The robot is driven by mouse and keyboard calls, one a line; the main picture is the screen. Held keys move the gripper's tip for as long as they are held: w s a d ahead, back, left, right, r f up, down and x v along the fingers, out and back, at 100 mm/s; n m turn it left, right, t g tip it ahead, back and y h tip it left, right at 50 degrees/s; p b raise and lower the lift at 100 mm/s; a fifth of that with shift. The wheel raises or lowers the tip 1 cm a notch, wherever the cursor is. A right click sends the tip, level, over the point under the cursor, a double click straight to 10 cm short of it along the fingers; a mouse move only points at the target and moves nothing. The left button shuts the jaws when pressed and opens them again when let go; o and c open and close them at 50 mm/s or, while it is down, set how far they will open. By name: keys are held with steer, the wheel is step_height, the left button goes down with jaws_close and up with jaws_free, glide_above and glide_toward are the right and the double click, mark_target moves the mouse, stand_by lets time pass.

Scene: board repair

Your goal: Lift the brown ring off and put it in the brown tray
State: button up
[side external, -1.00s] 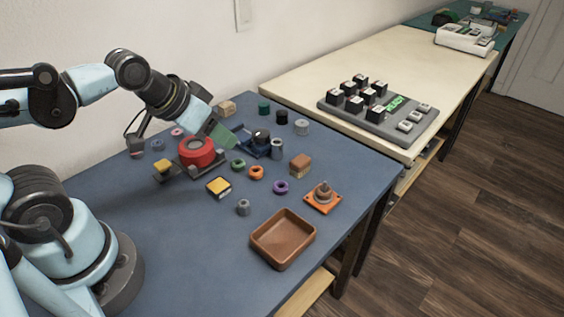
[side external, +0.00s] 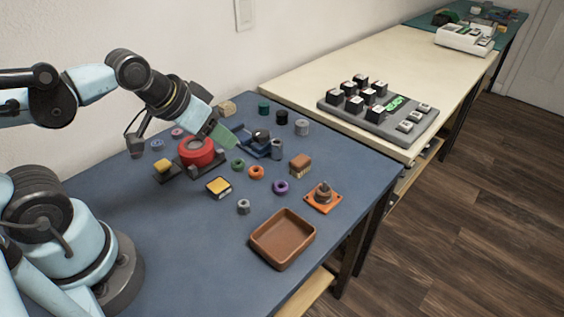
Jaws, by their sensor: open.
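An orange square base (side external: 335,204) with an upright peg stands near the right edge of the blue table. A brownish ring (side external: 323,195) appears to sit around the peg; its exact edges are too small to tell. The brown tray (side external: 262,251) lies in front and to the left of that base, open and empty. My gripper (side external: 224,137) is over the back middle of the table, well to the left of and behind the ring. It is open. A green piece shows at its end, and its fingertips are hard to make out.
A red round part (side external: 197,152) on a dark stand is below my gripper, and a blue fixture (side external: 262,146) is right of it. Small loose rings, including a purple one (side external: 281,187), and blocks lie between. The table front left of the tray is clear.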

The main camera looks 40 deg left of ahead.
steer(key=shift+o, duration=0.4)
steer(key=shift+o, duration=0.9)
steer(key=w+d+r+n+g, duration=0.2)
steer(key=w+d+r+g, duration=0.15)
steer(key=w+d, duration=0.35)
steer(key=n+g, duration=0.3)
steer(key=g, duration=0.1)
glide_above(325, 184)
step_height(325, 184, down, 4)
steer(key=f, duration=0.6)
steer(key=shift+w+a+f, duration=0.1)
steer(key=shift+a+f, duration=0.05)
steer(key=shift+a, duration=0.15)
steer(key=shift+w+d+f, duration=0.15)
steer(key=shift+f, duration=2.5)
